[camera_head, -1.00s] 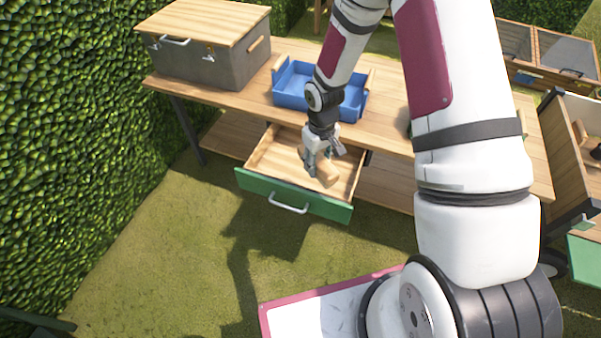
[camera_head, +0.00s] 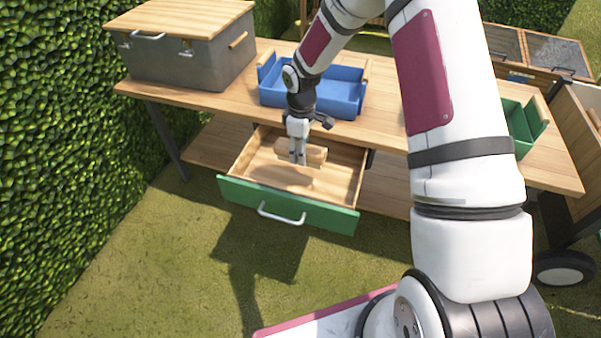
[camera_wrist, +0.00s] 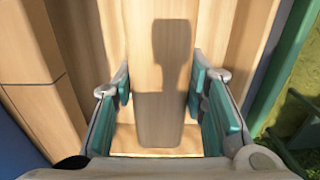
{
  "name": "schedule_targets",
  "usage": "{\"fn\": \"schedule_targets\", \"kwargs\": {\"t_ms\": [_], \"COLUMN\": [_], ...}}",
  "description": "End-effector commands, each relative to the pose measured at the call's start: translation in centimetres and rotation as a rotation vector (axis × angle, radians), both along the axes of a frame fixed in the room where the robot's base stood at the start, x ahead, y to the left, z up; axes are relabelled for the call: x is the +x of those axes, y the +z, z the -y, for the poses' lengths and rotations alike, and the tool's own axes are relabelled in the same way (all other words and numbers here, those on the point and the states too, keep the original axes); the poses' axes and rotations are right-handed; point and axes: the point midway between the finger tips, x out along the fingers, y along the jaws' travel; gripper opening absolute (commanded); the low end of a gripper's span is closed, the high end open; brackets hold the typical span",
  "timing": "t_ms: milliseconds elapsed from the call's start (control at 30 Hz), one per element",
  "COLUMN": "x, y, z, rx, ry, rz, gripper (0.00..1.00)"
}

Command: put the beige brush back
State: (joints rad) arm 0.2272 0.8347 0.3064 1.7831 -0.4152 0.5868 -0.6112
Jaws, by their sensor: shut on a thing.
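The beige brush (camera_head: 315,155) is a pale wooden block held at the open drawer (camera_head: 338,187), which has a light wood inside and a green front. My gripper (camera_head: 297,161) points down at the drawer and is shut on the brush. In the wrist view, the brush (camera_wrist: 160,100) lies between the teal finger pads of my gripper (camera_wrist: 162,100). The brush lies roughly along the drawer's width. A shadow below it falls on the drawer floor, so it seems to be a little above it. The brush's underside is hidden.
The drawer sits under a wooden table (camera_head: 215,98). On the table stand a grey box with a wooden lid (camera_head: 185,50), a blue tray (camera_head: 340,95) and a green tray (camera_head: 522,128). A hedge (camera_head: 60,130) is at the left. Grass is clear in front.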

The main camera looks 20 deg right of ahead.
Motion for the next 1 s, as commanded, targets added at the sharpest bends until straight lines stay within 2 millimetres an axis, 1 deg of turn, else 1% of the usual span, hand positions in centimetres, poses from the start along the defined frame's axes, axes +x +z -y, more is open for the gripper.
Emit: {"fn": "schedule_targets", "kwargs": {"t_ms": [33,100,200,333,533,933,967,1000], "x": [-0.1,-0.1,0.0,0.0,0.0,0.0,0.0,-0.1], "y": [-1.3,-2.6,-3.8,-4.8,-7.5,-8.0,-7.9,-7.9], "z": [0.0,0.0,0.0,0.0,0.0,0.0,0.0,0.0], "rx": [0.001,0.000,0.000,0.001,0.000,0.000,0.000,0.000], "ry": [0.000,-0.001,-0.001,-0.001,-0.002,-0.003,-0.003,-0.003], "rz": [-0.004,-0.004,-0.003,-0.001,-0.001,-0.001,-0.001,-0.001], "gripper": [0.09,0.09,0.09,0.09,0.09,0.09,0.44,0.53]}}
